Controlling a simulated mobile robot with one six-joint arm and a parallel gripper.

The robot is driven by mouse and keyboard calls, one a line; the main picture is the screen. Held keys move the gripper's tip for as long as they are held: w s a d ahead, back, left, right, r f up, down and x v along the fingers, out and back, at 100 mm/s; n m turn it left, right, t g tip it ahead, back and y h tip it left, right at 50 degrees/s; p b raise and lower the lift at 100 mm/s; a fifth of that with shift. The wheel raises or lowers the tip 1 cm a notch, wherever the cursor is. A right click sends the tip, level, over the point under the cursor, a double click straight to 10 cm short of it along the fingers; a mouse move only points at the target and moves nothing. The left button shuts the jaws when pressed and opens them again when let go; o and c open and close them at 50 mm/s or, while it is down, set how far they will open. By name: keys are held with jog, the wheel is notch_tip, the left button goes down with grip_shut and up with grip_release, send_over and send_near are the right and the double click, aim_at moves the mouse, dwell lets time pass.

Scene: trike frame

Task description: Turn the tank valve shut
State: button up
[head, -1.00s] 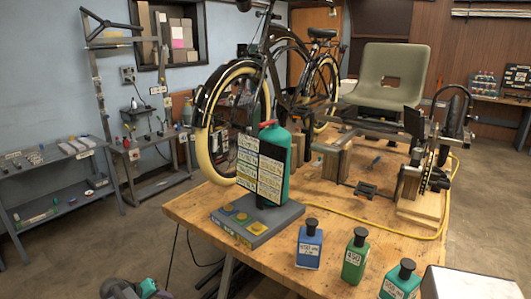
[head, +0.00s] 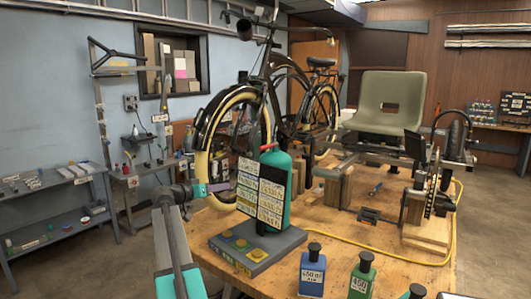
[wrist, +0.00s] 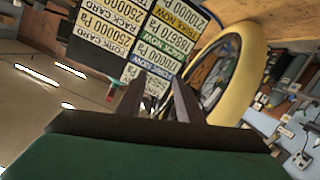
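The green tank (head: 278,185) stands upright on a grey base on the workbench. A red valve handle (head: 266,147) sits on its top, seen in the head view. A black board with yellow and white pressure cards (head: 260,190) stands in front of the tank. My gripper (head: 222,188) is left of the board, lower than the valve, not touching it. In the wrist view my gripper (wrist: 158,80) has its two fingers apart with nothing between them. The cards (wrist: 150,50) appear upside down beyond the fingertips. A small red and teal piece shows beside the left finger; I cannot tell whether it is the valve.
The grey base (head: 258,247) carries yellow and green pads. A bicycle with a cream tyre (head: 204,165) stands close behind my gripper. Blue and green bottles (head: 312,272) stand at the bench's front. A yellow hose (head: 370,258) runs over the bench. Grey shelves (head: 60,215) are at left.

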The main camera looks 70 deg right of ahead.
aim_at(273, 145)
jog(key=s+d+r+m+g, duration=0.1)
jog(key=s+r, duration=0.1)
jog(key=r, duration=0.2)
jog(key=s+d+r+m+h, duration=0.1)
jog(key=s+d+r, duration=0.1)
jog(key=r, duration=0.3)
jog(key=s+d+r+m+g, duration=0.1)
jog(key=s+r, duration=0.2)
jog(key=r, duration=0.1)
jog(key=shift+s+d+r+g+b, duration=0.2)
jog(key=shift+s+d+g+b, duration=0.1)
jog(key=shift+s+b, duration=0.15)
jog(key=shift+d, duration=0.1)
jog(key=p+x, duration=0.2)
jog(key=x, duration=1.1)
jog(key=shift+d+r+p, duration=0.15)
jog(key=shift+d+p, duration=0.1)
jog(key=shift+p, duration=0.1)
grip_shut()
